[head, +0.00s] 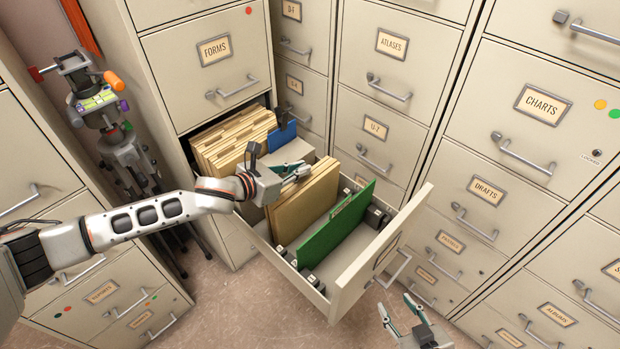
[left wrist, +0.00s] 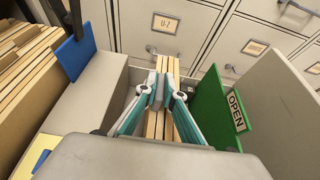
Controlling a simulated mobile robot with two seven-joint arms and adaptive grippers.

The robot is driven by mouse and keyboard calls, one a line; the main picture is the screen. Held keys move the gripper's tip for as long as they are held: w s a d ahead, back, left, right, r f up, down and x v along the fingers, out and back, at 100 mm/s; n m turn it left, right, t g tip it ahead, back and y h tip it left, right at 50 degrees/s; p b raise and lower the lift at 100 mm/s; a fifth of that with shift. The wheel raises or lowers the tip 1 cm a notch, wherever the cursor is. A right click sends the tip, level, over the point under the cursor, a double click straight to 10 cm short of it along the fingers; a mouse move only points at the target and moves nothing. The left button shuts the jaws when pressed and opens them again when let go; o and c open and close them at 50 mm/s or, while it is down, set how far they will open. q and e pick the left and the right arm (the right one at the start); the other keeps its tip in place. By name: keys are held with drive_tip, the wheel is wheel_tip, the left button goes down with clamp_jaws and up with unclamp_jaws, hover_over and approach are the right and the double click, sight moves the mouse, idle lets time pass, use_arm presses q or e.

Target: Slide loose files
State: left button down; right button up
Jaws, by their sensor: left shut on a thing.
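An open drawer (head: 350,290) sticks out of the cabinet below the FORMS drawer (head: 215,65). A small group of tan files (head: 305,205) stands upright in it. My left gripper (head: 297,176) is shut on the top edge of these files; in the left wrist view its fingers (left wrist: 160,95) sit on both sides of them (left wrist: 172,75). A green divider (head: 335,230) stands in front, apart from the files, and reads OPEN in the left wrist view (left wrist: 215,110). A blue divider (head: 282,137) stands behind. My right gripper (head: 403,318) is open and empty, outside the drawer front.
A packed row of tan files (head: 235,140) fills the drawer's back. A grey block-like surface (left wrist: 85,110) lies between the blue divider and the held files. Free drawer floor shows between files and green divider. Closed cabinets (head: 520,150) line the right; a tripod-like stand (head: 120,150) stands left.

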use_arm(q)
drive_tip(key=w+a, duration=0.4)
drive_tip(key=shift+a+p, duration=0.15)
drive_tip(key=shift+p, duration=0.15)
drive_tip(key=c, duration=2.2)
unclamp_jaws()
drive_tip(key=shift+o, duration=0.2)
drive_tip(key=shift+s, duration=0.1)
drive_tip(key=v, duration=1.2)
